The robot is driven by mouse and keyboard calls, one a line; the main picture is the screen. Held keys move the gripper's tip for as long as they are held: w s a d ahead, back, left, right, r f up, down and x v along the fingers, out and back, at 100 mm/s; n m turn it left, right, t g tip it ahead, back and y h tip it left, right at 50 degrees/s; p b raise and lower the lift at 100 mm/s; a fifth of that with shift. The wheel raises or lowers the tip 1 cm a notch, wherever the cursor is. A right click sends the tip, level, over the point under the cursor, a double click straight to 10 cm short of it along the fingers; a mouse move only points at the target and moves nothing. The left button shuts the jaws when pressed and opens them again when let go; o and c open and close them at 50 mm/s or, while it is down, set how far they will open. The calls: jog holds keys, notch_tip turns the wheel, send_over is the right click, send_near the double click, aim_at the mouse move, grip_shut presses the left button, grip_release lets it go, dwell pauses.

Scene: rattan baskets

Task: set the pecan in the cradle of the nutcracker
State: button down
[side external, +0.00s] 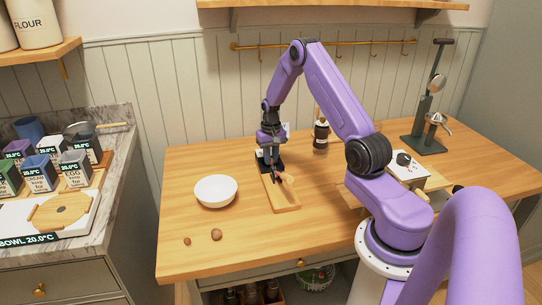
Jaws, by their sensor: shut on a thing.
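My gripper (274,176) points down over a wooden board (284,204) with a black fixture (262,165) at its back end; this looks like the nutcracker. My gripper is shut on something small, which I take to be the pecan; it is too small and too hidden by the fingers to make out. A light wooden knob or handle (290,180) shows just right of the fingertips. The cradle cannot be made out, and I cannot tell whether the held thing touches it.
A white bowl (216,191) stands left of the board. Two brown nuts (216,235) (187,241) lie near the front left. A dark bottle (321,136) stands behind, a dark lever stand (424,146) at back right, and a white box (407,172) at right. The front middle is clear.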

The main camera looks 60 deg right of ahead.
jog(key=shift+f, duration=0.65)
jog(key=c, duration=0.9)
grip_release()
notch_tip(320, 180, up, 17)
jog(key=shift+r, duration=0.2)
